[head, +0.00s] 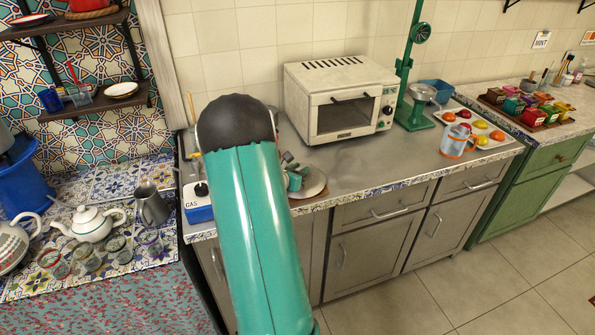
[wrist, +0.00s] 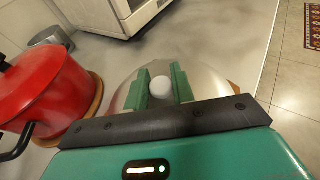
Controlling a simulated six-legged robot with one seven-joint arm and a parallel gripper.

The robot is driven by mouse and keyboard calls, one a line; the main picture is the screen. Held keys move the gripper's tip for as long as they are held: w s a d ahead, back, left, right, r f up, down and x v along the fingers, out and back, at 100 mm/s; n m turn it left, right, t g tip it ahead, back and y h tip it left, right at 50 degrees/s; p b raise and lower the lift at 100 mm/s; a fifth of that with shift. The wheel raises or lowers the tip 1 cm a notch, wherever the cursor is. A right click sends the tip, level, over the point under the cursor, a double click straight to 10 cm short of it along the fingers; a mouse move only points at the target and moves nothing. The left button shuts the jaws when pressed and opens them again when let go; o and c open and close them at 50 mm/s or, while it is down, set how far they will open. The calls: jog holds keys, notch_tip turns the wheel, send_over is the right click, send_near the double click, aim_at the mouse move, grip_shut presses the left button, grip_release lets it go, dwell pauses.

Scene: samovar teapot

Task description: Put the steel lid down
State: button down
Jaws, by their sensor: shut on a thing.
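The steel lid (wrist: 208,84) is a shiny round disc with a white knob (wrist: 162,88) at its middle. My gripper (wrist: 163,88) has its two green fingers on either side of the knob, shut on it. In the head view the lid (head: 315,186) is by the front edge of the steel counter, with my gripper (head: 295,178) over it and my arm hiding its left part. A thin brown rim shows at the lid's edge in the wrist view. I cannot tell whether the lid touches what is under it.
A red pot (wrist: 45,88) on a wooden trivet (wrist: 98,95) stands close left of the lid in the wrist view. A white toaster oven (head: 340,100) stands behind. The counter (head: 400,152) is clear to the lid's right, up to an orange-and-blue vessel (head: 457,142).

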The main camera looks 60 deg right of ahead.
jog(key=shift+f, duration=0.3)
jog(key=c, duration=1.2)
grip_release()
jog(key=shift+w, duration=0.15)
jog(key=shift+a, duration=0.1)
jog(key=v, duration=1.2)
